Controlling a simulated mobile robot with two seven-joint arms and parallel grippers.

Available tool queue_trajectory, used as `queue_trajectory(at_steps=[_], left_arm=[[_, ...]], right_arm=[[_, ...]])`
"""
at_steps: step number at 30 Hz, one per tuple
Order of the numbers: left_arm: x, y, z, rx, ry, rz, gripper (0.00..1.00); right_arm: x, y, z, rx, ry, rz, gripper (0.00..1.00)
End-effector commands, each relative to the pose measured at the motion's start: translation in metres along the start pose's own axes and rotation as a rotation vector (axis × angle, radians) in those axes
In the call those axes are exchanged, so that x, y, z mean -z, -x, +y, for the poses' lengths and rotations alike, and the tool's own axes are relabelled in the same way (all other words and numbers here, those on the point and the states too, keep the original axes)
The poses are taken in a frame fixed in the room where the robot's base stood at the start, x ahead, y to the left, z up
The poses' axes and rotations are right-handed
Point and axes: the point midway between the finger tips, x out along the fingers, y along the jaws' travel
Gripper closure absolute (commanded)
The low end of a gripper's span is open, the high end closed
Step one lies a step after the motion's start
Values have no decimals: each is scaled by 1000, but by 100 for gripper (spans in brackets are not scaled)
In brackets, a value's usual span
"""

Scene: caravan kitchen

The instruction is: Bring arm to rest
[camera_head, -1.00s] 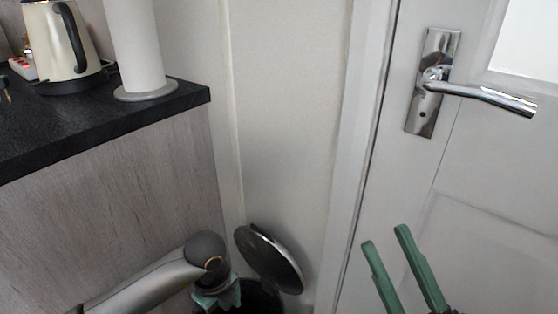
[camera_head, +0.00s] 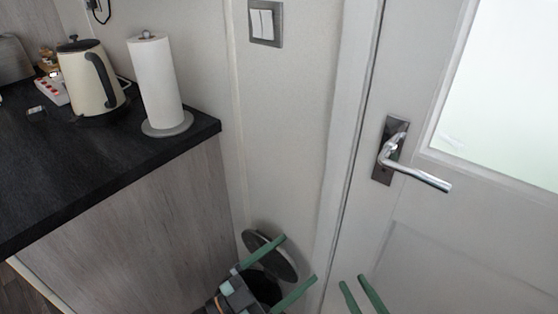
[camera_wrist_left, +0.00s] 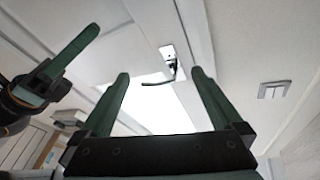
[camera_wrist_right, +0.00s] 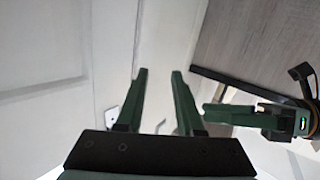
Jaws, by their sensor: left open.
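My left gripper (camera_head: 299,258) is open and empty, with its two green fingers spread apart in front of the round bin with its lid (camera_head: 254,241) tipped up. In the left wrist view my left gripper (camera_wrist_left: 159,72) shows nothing between its fingers. My right gripper (camera_head: 352,280) is low in front of the white door. In the right wrist view my right gripper (camera_wrist_right: 159,71) has a narrow clear gap between its fingertips and holds nothing. The other arm's gripper parts show at the side of each wrist view.
The dark worktop (camera_head: 60,180) on the left holds a cream kettle (camera_head: 92,80) and a paper towel roll (camera_head: 155,85). The white door (camera_head: 430,235) has a metal handle (camera_head: 415,172) sticking out. A light switch (camera_head: 265,23) is on the wall.

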Motion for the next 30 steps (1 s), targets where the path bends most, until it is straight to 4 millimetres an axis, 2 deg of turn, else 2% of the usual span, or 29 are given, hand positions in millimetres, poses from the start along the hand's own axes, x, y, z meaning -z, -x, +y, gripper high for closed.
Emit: queue_trajectory(at_steps=[1, 3, 5, 6, 8, 9, 12, 15, 18, 24, 30], left_arm=[[10, 11, -26, 140, 57, -78, 0], [-3, 39, -50, 311, 124, -213, 0], [-17, 69, -61, 431, 188, -351, 0], [-27, 92, -63, 493, 232, -451, 0], [-39, 127, -57, 561, 299, -597, 0], [-46, 149, -50, 590, 346, -689, 0], [-55, 195, -24, 618, 447, -878, 0], [-58, 223, -3, 615, 516, -990, 0], [-59, 236, 9, 606, 549, -1043, 0], [-61, 239, 12, 603, 557, -1054, 1], [-61, 238, 12, 603, 556, -1052, 24]], right_arm=[[6, 7, 2, -5, -21, -77, 64], [-6, 15, 1, -10, -44, -176, 64], [-16, 25, 0, -14, -67, -262, 64], [-23, 32, -1, -16, -82, -318, 64], [-32, 43, -3, -18, -101, -395, 64], [-38, 51, -4, -19, -113, -442, 64], [-50, 67, -9, -21, -141, -538, 64], [-59, 78, -12, -21, -156, -596, 64], [-65, 83, -14, -21, -163, -623, 64], [-68, 84, -14, -21, -164, -627, 64], [-67, 84, -14, -21, -164, -626, 64]])
